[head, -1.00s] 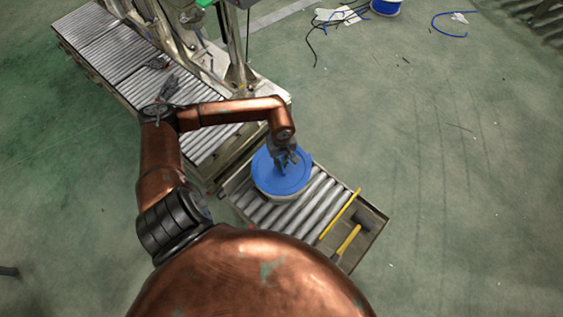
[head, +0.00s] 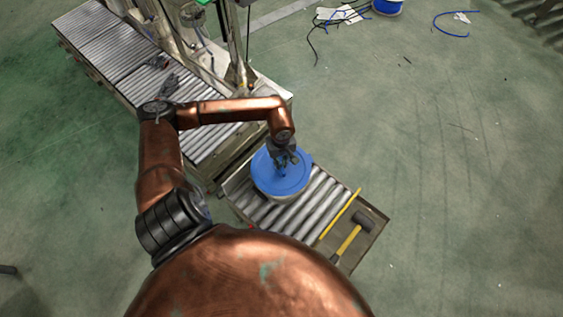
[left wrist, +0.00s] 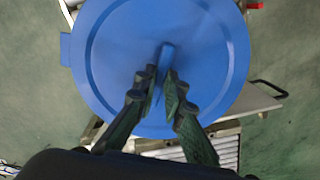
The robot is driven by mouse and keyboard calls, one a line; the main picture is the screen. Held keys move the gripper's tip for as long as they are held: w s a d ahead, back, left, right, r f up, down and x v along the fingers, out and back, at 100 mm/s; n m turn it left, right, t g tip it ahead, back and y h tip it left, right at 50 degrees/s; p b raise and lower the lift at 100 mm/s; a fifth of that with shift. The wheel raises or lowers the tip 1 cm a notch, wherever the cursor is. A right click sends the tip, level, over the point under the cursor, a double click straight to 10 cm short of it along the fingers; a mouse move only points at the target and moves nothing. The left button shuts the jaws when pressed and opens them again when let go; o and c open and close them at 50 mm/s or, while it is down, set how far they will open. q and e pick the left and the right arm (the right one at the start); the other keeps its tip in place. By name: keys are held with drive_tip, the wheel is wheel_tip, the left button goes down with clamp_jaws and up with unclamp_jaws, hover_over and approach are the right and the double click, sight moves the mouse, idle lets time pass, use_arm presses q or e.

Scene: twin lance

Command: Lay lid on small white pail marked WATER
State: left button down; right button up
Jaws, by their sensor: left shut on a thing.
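A round blue lid (head: 268,179) is over the top of a white pail (head: 283,198) on the short roller stand in the head view. Only a strip of the pail's side shows below the lid, and no marking on it is readable. My left gripper (head: 284,162) is above the lid, shut on its upright blue grip. In the left wrist view the gripper (left wrist: 162,84) pinches this grip near the middle of the lid (left wrist: 205,45). Whether the lid touches the rim all round cannot be told. My right gripper is not in view.
The short roller stand (head: 306,206) has bare rollers to the right of the pail. A mallet (head: 352,236) and a yellow bar (head: 340,213) lie at its right end. A longer roller conveyor (head: 105,60) with a metal frame stands at upper left. Cables (head: 330,30) lie on the floor.

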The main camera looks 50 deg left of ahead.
use_arm(q)
drive_tip(key=c, duration=1.9)
unclamp_jaws()
drive_tip(key=shift+c, duration=0.2)
drive_tip(key=shift+o, duration=0.5)
drive_tip(key=o, duration=0.4)
drive_tip(key=shift+r, duration=0.15)
drive_tip(key=shift+r+p, duration=1.65)
drive_tip(key=shift+r, duration=1.75)
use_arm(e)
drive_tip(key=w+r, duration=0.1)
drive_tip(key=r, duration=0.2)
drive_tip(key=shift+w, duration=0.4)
